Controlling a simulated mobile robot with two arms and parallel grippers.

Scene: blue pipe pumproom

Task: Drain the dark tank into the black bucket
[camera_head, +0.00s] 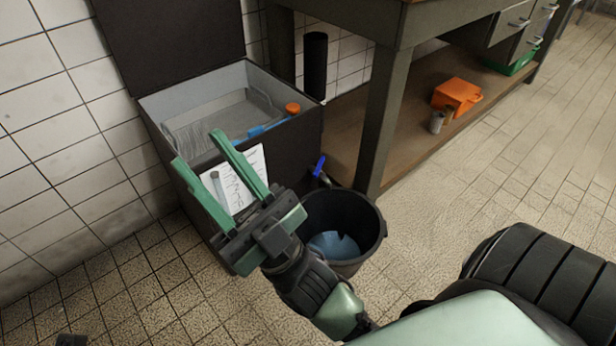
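The dark tank (298,145) stands against the tiled wall with its lid (170,35) raised. Inside its pale interior I see a wire rack, a blue-handled tool and an orange round piece. A small valve with a blue lever (319,166) sits low at the tank's right side. The black bucket (366,237) stands on the floor beneath the valve, with something bluish at its bottom, perhaps liquid. My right gripper (196,149) is open and empty, in front of the tank, left of the valve and bucket in the picture.
A white paper with writing (240,180) is on the tank's front, partly behind my gripper. A workbench (385,110) stands right of the tank, its leg close behind the bucket. An orange box (457,95) and small cans lie on its lower shelf. Floor at right is clear.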

